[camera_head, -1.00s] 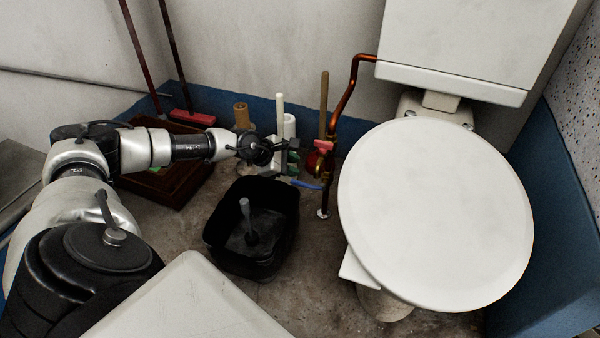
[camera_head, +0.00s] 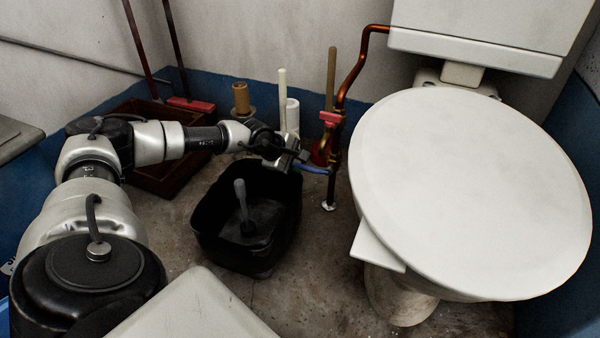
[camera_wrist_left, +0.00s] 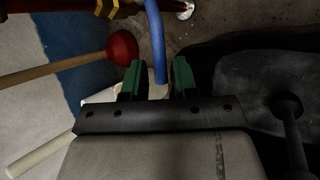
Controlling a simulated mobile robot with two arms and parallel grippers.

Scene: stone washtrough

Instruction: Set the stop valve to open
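The blue lever (camera_head: 315,169) sticks out to the left from the copper pipe (camera_head: 333,150) beside the toilet. I take it to be the stop valve's handle. My left gripper (camera_head: 299,158) is at the lever's free end. In the left wrist view the blue lever (camera_wrist_left: 156,40) runs down between the two green fingertips (camera_wrist_left: 158,75), with its end between them. The fingers stand apart, with gaps showing beside the lever. The valve body is mostly cut off at the top there. My right gripper is out of view.
A black bin (camera_head: 247,225) with a grey-handled tool in it stands just below my left forearm. The white toilet (camera_head: 465,190) is right of the pipe. A red plunger (camera_wrist_left: 123,48) and a brown tray (camera_head: 160,175) are by the wall.

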